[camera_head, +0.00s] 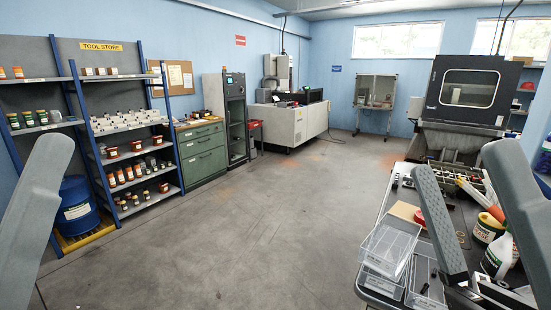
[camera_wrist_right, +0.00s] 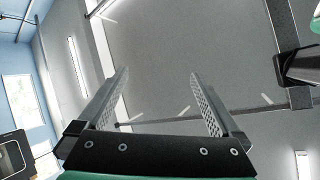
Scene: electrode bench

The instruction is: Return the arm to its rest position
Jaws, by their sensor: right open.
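My right gripper (camera_wrist_right: 158,74) shows in the right wrist view with its two ridged fingers spread apart and nothing between them. Beyond the fingers there is a grey ceiling-like surface with light strips. A grey link of my left arm stands at the left edge of the head view. My left gripper is out of view.
The right bench (camera_head: 369,272) holds clear trays (camera_head: 390,246), a yellow-and-green tub (camera_head: 488,230) and a white bottle (camera_head: 497,257), close to my right arm. A tool store shelf (camera_head: 128,130) stands at the left. The floor (camera_head: 255,225) between is clear.

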